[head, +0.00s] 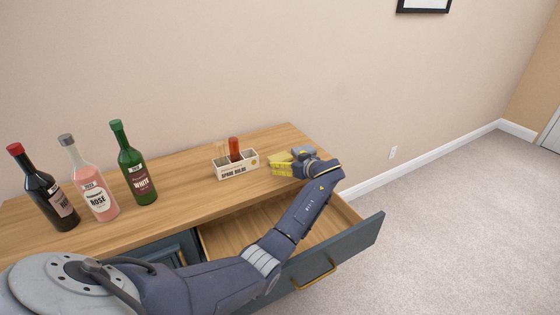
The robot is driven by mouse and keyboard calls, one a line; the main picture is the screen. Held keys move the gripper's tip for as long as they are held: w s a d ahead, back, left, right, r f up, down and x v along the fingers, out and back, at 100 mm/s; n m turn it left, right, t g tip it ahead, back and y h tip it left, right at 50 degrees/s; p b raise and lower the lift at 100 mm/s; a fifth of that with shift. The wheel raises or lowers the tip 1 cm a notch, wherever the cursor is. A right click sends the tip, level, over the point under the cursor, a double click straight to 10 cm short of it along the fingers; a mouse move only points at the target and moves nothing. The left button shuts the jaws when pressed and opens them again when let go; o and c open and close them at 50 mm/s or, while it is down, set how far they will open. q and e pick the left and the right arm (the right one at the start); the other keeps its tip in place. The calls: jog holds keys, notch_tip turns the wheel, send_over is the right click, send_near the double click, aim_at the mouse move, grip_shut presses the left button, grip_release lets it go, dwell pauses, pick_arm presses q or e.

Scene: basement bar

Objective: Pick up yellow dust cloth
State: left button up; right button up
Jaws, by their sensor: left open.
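The yellow dust cloth (281,162) lies crumpled on the wooden cabinet top, near its right end and just right of the white box. My left arm reaches in from the lower left over the open drawer. My left gripper (301,158) is open, at the cloth's right side and very close to it. Its fingers are small and partly hidden here, so I cannot tell whether they touch the cloth. My right gripper is not in view.
A white box (237,171) holding reddish and tan items stands left of the cloth. A dark red bottle (45,190), a pink bottle (90,180) and a green bottle (134,167) stand further left. The open drawer (365,246) juts out below my forearm.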

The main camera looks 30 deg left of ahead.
aim_at(284, 161)
pick_arm(q)
jog(key=shift+x, duration=1.95)
jog(key=c, duration=1)
